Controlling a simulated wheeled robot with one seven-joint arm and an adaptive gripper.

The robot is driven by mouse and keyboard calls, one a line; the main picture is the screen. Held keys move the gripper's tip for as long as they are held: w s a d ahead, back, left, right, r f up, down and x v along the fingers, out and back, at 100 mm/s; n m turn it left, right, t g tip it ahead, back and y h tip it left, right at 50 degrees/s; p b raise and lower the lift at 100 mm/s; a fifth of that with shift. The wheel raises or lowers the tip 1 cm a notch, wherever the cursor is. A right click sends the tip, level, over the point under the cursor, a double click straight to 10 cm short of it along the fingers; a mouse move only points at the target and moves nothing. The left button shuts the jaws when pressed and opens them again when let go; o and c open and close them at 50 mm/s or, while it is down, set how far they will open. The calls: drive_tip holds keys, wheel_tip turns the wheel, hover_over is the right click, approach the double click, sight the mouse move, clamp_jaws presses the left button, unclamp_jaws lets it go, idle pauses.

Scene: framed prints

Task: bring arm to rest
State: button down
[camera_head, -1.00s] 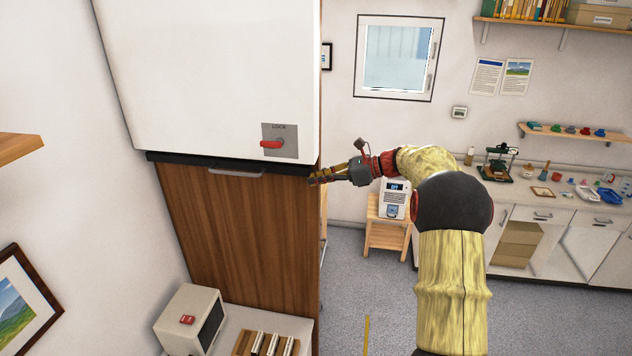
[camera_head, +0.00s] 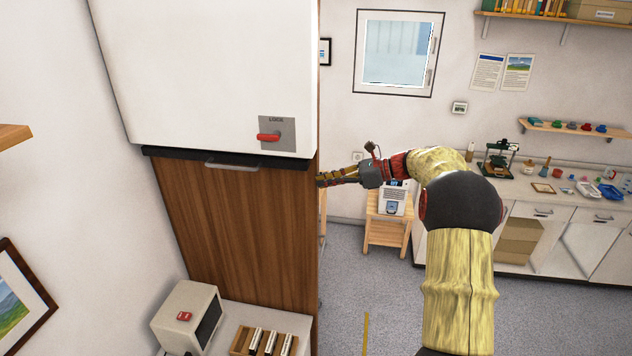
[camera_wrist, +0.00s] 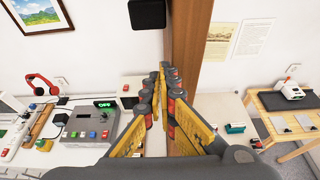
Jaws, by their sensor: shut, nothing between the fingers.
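My gripper (camera_head: 328,180) is shut and empty. In the head view it points left, with its fingertips near the right edge of the wooden cabinet panel (camera_head: 240,235). I cannot tell whether the tips touch the panel. My arm bends in from the lower right. In the wrist view the yellow and grey fingers (camera_wrist: 160,88) converge in front of a brown wooden upright (camera_wrist: 187,60).
A white cabinet with a red lock handle (camera_head: 268,137) hangs above the panel. A device stands on a small wooden stool (camera_head: 386,232). A counter (camera_head: 520,185) with tools runs along the right. Grey floor (camera_head: 385,300) lies open between.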

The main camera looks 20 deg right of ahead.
drive_tip(key=shift+s+v, duration=0.25)
drive_tip(key=shift+v, duration=3)
drive_tip(key=s+a+f+n+g+h+b, duration=0.1)
drive_tip(key=s+f+n+g+h, duration=0.2)
drive_tip(key=f, duration=0.4)
drive_tip(key=s+f+n+h+b, duration=0.1)
drive_tip(key=s+f+n, duration=0.35)
drive_tip(key=f, duration=0.25)
drive_tip(key=s+a+f+n+h+b, duration=0.2)
drive_tip(key=s+a+f+n+b, duration=0.2)
drive_tip(key=s, duration=0.6)
drive_tip(key=s+a+f+n+h+b, duration=0.3)
drive_tip(key=s+a+f+n+b, duration=0.2)
drive_tip(key=s+a+b, duration=0.5)
drive_tip(key=s+a+f+n+h+b, duration=0.2)
drive_tip(key=s+a+f+n+b, duration=0.2)
drive_tip(key=s+a+n+b, duration=0.3)
drive_tip(key=s+a+n, duration=0.1)
drive_tip(key=s+a, duration=0.1)
drive_tip(key=s, duration=0.3)
drive_tip(key=shift+s+a+f+n, duration=0.2)
drive_tip(key=shift+s+a+n, duration=0.05)
drive_tip(key=shift+a+n, duration=0.1)
